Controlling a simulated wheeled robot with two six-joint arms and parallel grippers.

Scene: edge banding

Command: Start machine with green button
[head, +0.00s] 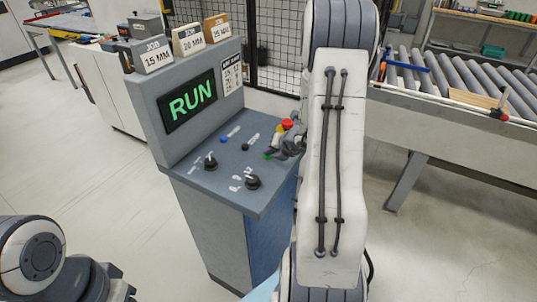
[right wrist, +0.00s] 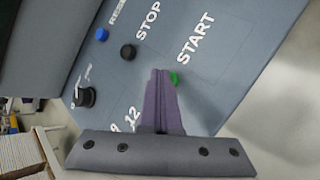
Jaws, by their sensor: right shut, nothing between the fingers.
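The green button (right wrist: 174,78) sits on the sloped panel of the control console (head: 225,165), by the START label. In the right wrist view, my right gripper (right wrist: 160,72) is shut and empty, its purple fingertips right beside the green button and partly covering it. I cannot tell whether they touch. In the head view, my right gripper (head: 272,153) is at the right side of the panel, mostly behind my arm. The console screen (head: 189,101) reads RUN in green. My left arm shows at the lower left of the head view, but its gripper fingers do not.
A black STOP button (right wrist: 128,52) and a blue RESET button (right wrist: 102,34) lie near the green one. Two black knobs (head: 253,182) and a red button (head: 288,124) are on the panel. Job blocks (head: 152,55) stand on top. A roller conveyor (head: 455,75) stands right.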

